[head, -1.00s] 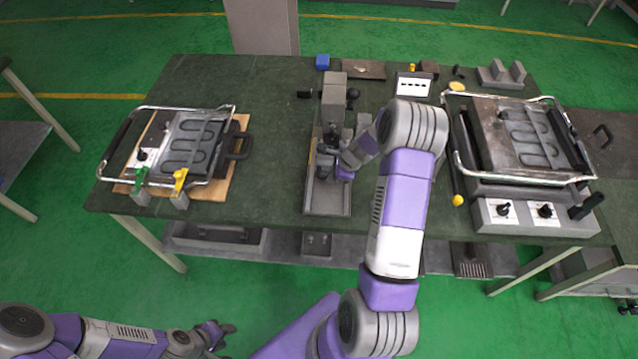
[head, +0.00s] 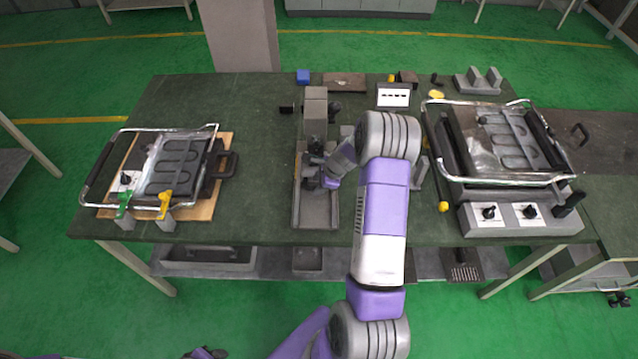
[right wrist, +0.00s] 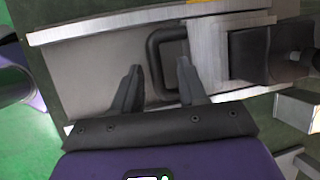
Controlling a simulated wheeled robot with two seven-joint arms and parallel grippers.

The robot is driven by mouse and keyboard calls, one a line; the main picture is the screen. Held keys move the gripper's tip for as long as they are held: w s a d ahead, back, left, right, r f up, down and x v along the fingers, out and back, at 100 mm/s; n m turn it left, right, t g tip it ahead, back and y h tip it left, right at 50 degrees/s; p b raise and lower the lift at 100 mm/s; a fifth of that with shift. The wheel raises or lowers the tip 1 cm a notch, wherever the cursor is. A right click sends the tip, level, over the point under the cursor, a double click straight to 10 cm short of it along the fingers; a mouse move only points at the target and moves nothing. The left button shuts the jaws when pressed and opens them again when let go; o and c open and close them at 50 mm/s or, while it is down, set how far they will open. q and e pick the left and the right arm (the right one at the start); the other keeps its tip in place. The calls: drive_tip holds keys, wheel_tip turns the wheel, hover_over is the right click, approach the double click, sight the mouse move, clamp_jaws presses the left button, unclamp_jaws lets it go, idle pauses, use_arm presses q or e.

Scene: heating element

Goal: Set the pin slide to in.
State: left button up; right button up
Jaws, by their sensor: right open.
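The pin slide fixture (head: 318,212) is a long grey metal channel in the middle of the table, with a grey upright block (head: 315,108) at its far end. A dark U-shaped handle (right wrist: 153,60) shows on the fixture in the right wrist view, joined to the block side. My right gripper (right wrist: 159,64) is open, with its fingertips on either side of the handle's bar; I cannot tell whether they touch it. In the head view the right gripper (head: 322,178) is over the channel and partly hides it. Only a sliver of my left gripper (head: 205,353) shows at the bottom edge.
A heater press (head: 175,165) on a wooden board, with green and yellow clamps, stands at the left. A larger press (head: 505,145) with two knobs stands at the right. A white panel (head: 393,95) and a blue block (head: 303,77) are at the back.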

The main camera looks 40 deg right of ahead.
drive_tip(key=p+v, duration=0.1)
drive_tip(key=v, duration=0.6)
drive_tip(key=shift+r, duration=0.3)
drive_tip(key=shift+s+d, duration=0.1)
drive_tip(key=shift+s, duration=0.05)
